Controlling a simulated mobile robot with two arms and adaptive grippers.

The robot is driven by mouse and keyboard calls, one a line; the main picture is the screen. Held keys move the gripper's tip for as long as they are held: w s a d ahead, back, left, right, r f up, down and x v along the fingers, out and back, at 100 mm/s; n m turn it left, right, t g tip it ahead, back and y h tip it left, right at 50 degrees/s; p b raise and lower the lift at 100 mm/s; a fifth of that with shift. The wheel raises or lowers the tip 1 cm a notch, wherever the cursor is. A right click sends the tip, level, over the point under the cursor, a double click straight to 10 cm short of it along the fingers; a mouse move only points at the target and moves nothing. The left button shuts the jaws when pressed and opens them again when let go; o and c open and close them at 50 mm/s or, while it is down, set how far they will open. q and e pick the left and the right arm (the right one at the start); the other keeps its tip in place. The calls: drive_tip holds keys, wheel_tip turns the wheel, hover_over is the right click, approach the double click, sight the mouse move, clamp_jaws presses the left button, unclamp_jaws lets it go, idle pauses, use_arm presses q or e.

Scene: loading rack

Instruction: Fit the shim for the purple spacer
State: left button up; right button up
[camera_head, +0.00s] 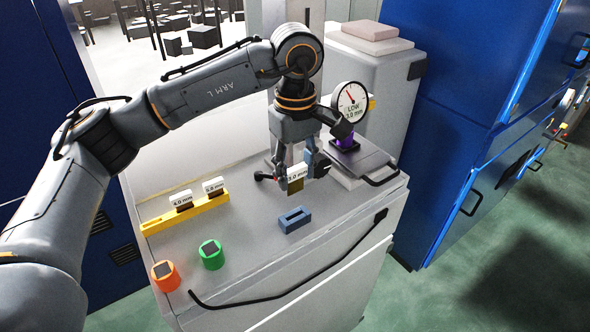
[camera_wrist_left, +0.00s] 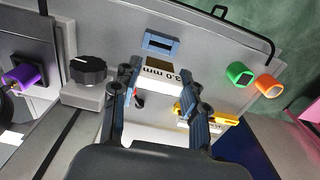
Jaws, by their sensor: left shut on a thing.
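My left gripper (camera_head: 300,168) is shut on a shim (camera_head: 295,184) with a white label that reads 3.0 mm and a brown lower part. It holds the shim above the grey bench, behind a blue slotted block (camera_head: 295,220). In the left wrist view the shim (camera_wrist_left: 168,71) sits between the fingers (camera_wrist_left: 163,88), and the blue block (camera_wrist_left: 160,42) is beyond it. The purple spacer (camera_head: 346,143) stands under a round gauge (camera_head: 350,102) that reads LOW and apparently 3.0 mm; the spacer is at the left in the wrist view (camera_wrist_left: 24,77). My right gripper is out of view.
A yellow rack (camera_head: 190,211) at the left holds two labelled shims, one reading 4.0 mm (camera_head: 182,198). A green spacer (camera_head: 211,256) and an orange spacer (camera_head: 165,277) stand near the front left. A black knob (camera_wrist_left: 87,71) lies between the gripper and the purple spacer.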

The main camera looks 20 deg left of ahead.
sight(295, 191)
use_arm(q)
drive_tip(key=shift+f+b, duration=0.45)
drive_tip(key=shift+f, duration=0.3)
wheel_tip(295, 191, down, 2)
drive_tip(key=shift+f+b, duration=0.2)
drive_tip(key=shift+b, duration=0.85)
drive_tip(key=shift+f+b, duration=0.75)
drive_tip(key=shift+f, duration=0.1)
drive_tip(key=shift+f+b, duration=0.4)
drive_tip(key=shift+f, duration=0.1)
drive_tip(key=shift+f+b, duration=1.3)
